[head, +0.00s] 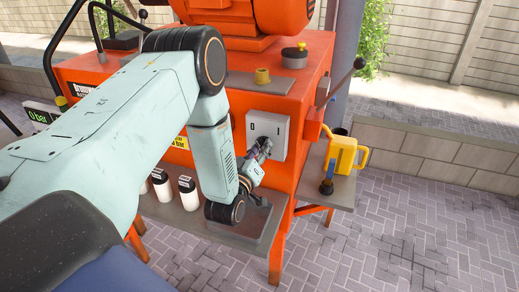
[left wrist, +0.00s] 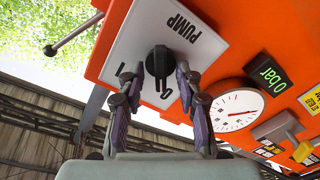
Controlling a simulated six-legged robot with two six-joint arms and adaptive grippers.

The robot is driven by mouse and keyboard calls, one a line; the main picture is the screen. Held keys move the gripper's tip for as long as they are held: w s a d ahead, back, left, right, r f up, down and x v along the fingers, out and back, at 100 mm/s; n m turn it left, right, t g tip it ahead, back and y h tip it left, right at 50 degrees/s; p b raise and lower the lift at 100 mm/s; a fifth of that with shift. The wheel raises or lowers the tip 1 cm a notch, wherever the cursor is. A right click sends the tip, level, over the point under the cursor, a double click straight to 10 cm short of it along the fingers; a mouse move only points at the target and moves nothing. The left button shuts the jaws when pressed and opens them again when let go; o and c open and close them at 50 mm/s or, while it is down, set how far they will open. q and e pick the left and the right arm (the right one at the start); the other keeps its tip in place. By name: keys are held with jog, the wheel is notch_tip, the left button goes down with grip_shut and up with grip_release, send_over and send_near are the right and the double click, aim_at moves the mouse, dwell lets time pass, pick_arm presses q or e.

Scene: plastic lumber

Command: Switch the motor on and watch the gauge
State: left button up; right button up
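The grey PUMP switch plate (head: 281,118) is on the front of the orange machine (head: 300,90). In the left wrist view, its black rotary knob (left wrist: 159,62) points toward the 0 mark. My left gripper (head: 264,150) is at the plate and hides the knob in the head view. In the left wrist view, the left gripper (left wrist: 158,80) is open, with its fingers either side of the knob; contact is unclear. The round gauge (left wrist: 236,108) has a red needle; beside it a green display (left wrist: 267,77) reads 0 bar. My right gripper is not in view.
A ledge (head: 165,209) below the plate holds several white bottles (head: 187,193). A yellow jug (head: 343,153) stands on the right side shelf. A lever with a black ball (head: 359,63) sticks out on the right. Paving (head: 400,240) at front right is clear.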

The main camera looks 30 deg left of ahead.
pick_arm(q)
jog(key=shift+s, duration=0.1)
jog(key=shift+a, duration=0.15)
jog(key=shift+c, duration=0.7)
grip_shut()
